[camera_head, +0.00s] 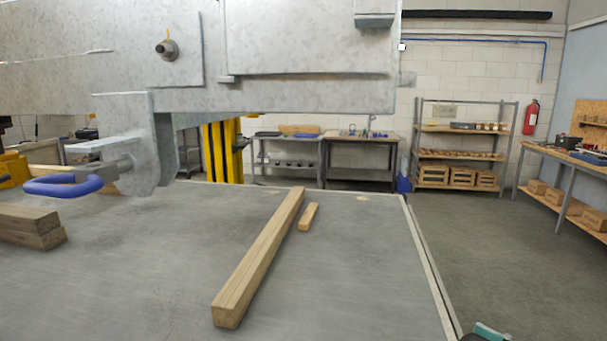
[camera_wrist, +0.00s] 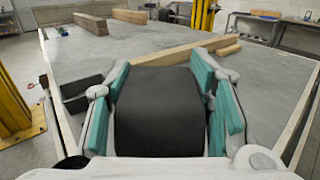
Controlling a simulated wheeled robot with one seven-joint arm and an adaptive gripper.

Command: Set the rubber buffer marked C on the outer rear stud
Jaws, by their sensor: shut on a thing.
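A black, block-shaped rubber buffer (camera_wrist: 160,110) fills the middle of the wrist view. My gripper (camera_wrist: 163,73) is shut on it, with teal pads against its left and right sides. No letter shows on its visible face. In the head view only a teal bit of my gripper (camera_head: 487,332) shows at the bottom right, and the buffer is out of sight there. A short threaded stud (camera_head: 167,48) sticks out of a plate on the grey trailer frame (camera_head: 300,45), upper left. It is bare. I cannot tell whether it is the outer rear one.
A grey table (camera_head: 350,260) lies under the frame. A long wooden bar (camera_head: 260,255), a short stick (camera_head: 309,216) and stacked timbers (camera_head: 30,227) lie on it. A blue-handled clamp (camera_head: 65,186) hangs at left. The table's right front is clear.

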